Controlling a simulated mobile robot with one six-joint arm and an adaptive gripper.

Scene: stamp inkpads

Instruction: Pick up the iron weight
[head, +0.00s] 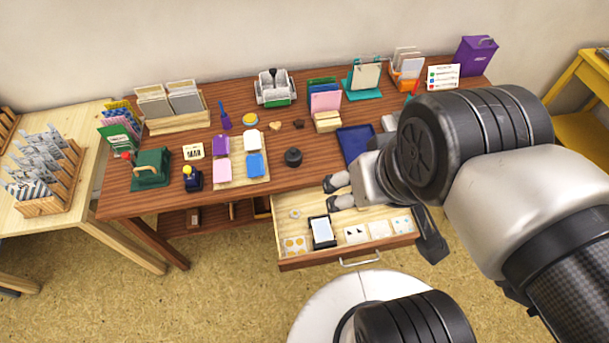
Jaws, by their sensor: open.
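A small dark, rounded weight with a knob on top (293,157), which looks like the iron weight, stands upright on the brown wooden desk (330,172), right of the inkpad tray. My gripper (329,193) is open and empty over the open drawer, with its fingers pointing left. It is apart from the weight, to its lower right. My arm covers the right part of the desk.
The open drawer (282,263) holds cards and a dark-framed pad (322,231). A wooden tray (239,184) of coloured inkpads lies left of the weight. A dark blue tray (356,145) lies to its right. Card holders line the back.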

